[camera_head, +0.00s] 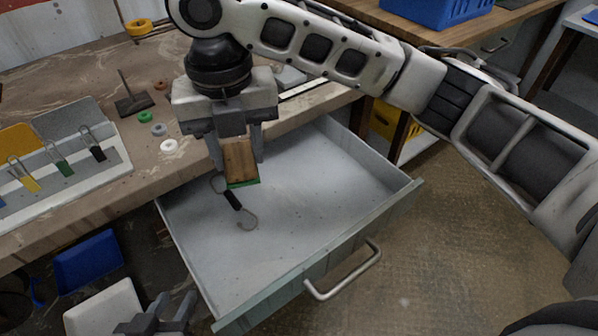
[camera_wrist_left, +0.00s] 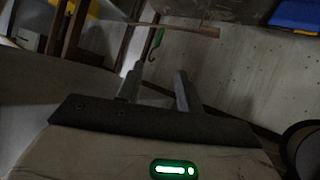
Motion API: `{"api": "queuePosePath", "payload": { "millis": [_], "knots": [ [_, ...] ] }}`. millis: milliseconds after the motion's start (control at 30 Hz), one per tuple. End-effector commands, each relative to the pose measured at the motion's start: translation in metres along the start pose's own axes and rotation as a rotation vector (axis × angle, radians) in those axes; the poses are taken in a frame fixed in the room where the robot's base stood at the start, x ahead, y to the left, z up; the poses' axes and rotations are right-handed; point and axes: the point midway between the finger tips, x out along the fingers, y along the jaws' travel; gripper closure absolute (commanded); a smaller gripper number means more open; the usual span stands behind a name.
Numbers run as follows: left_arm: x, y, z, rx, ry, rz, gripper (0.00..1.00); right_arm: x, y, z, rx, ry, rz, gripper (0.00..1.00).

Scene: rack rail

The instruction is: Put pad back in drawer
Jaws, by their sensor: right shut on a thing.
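The pad (camera_head: 240,162) is a brown wood-like block with a green lower edge. My right gripper (camera_head: 237,150) points down and is shut on it, with a finger on either side. It holds the pad over the back left part of the open drawer (camera_head: 330,190); I cannot tell the exact gap to the drawer floor. The drawer is pulled out, with a metal handle (camera_head: 345,272) on its front. My left gripper (camera_head: 165,308) is low at the bottom left, beside the drawer. Its fingers are apart and empty in the left wrist view (camera_wrist_left: 157,85).
A tool with a black grip (camera_head: 232,200) and wire loops lies in the drawer just below the pad. The drawer is otherwise bare. Coloured rings (camera_head: 159,129), a stand (camera_head: 132,104) and a hook rack (camera_head: 75,175) are on the bench. A blue bin (camera_head: 88,262) is below.

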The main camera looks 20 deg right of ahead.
Motion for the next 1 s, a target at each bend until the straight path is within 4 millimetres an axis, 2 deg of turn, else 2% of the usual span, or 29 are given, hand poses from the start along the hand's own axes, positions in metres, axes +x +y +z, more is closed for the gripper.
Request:
{"api": "queuePosePath", "payload": {
  "millis": [367,500,767,900,1000],
  "knots": [
    [0.003,-0.001,0.004,0.003,0.005,0.0,0.64,0.04,-0.074,0.051,0.011,0.001,-0.002,0.84],
    [0.004,-0.001,0.006,0.005,0.007,-0.001,0.64,0.064,-0.087,0.06,0.005,0.002,-0.002,0.84],
    [0.003,0.0,0.003,0.006,0.02,0.001,0.64,0.083,-0.099,0.069,0.005,0.001,0.0,0.84],
    [0.004,-0.001,0.005,0.008,0.023,0.001,0.64,0.103,-0.111,0.077,0.004,0.002,-0.001,0.84],
    [0.005,-0.001,0.007,0.009,0.022,0.002,0.64,0.119,-0.11,0.076,0.002,0.002,0.0,0.84]
  ]
}}
